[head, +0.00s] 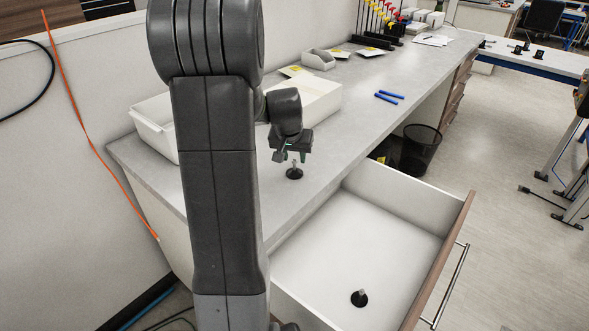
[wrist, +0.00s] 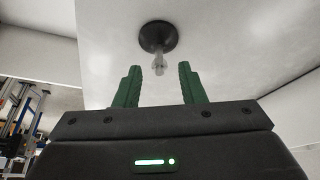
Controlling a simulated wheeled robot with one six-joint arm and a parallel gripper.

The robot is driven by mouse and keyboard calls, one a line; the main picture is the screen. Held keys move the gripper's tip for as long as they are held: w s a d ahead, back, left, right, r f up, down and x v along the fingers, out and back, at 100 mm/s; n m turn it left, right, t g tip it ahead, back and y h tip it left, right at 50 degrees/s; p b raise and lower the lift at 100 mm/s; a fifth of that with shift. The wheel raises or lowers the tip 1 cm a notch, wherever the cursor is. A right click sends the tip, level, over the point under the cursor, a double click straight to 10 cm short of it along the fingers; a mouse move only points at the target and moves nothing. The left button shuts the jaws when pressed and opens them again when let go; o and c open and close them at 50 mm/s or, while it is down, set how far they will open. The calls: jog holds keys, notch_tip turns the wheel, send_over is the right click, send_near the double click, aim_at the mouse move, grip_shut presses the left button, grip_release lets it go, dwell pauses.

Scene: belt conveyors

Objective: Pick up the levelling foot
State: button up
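A levelling foot (head: 294,174) with a round black base and a light metal stem stands upright on the grey worktop (head: 345,125). My gripper (head: 291,156) is just above it, pointing down. In the wrist view my gripper (wrist: 158,72) is open, with its two green fingers apart and nothing held. The foot's black base (wrist: 157,37) lies beyond the fingertips there, and its stem points into the gap between them. I cannot tell how deep the stem reaches. A second levelling foot (head: 359,298) stands in the open drawer.
The open white drawer (head: 400,213) juts out below the worktop. White bins (head: 153,135) stand behind my arm, and a small grey bin (head: 318,60) is further back. The worktop around the near foot is clear.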

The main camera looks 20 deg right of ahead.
aim_at(295, 166)
jog(key=shift+x, duration=1.5)
jog(key=shift+s, duration=0.1)
grip_shut()
